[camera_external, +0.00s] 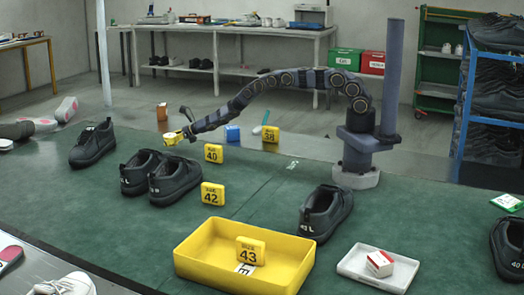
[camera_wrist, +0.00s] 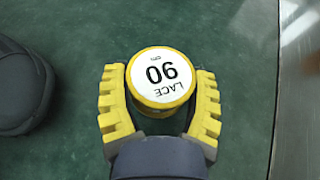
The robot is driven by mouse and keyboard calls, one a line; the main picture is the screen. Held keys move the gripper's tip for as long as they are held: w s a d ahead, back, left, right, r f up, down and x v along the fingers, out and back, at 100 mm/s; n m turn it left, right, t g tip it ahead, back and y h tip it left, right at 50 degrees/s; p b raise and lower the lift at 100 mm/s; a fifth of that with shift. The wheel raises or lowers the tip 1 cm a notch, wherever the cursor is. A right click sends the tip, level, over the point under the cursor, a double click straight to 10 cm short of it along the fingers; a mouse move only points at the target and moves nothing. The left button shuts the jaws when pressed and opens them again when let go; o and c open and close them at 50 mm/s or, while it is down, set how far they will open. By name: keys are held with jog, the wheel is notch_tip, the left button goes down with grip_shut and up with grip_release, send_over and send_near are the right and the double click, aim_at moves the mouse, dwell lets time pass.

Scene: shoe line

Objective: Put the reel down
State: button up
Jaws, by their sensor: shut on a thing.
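The reel (camera_wrist: 160,78) is a yellow round spool with a white top label reading "LACE 90". My gripper (camera_wrist: 161,72) is shut on it, with ridged yellow fingers on both sides. In the external view my gripper (camera_external: 177,136) is at the far left part of the green mat, low near its back edge, behind the yellow 40 marker. A small yellow patch shows at the jaws there; reel and fingers are hard to tell apart. Whether the reel touches the mat is hidden.
A dark shoe lies left of my gripper in the wrist view (camera_wrist: 22,88); a metal edge strip (camera_wrist: 296,90) runs at right. Dark shoes (camera_external: 92,145) and a yellow tray (camera_external: 205,276) stand on the mat.

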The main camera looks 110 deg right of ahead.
jog(key=shift+w+f, duration=0.2)
jog(key=shift+f, duration=1.55)
jog(key=shift+f, duration=0.15)
jog(key=o, duration=1.1)
jog(key=shift+c, duration=0.2)
jog(key=shift+s+r, duration=0.1)
jog(key=shift+r, duration=0.1)
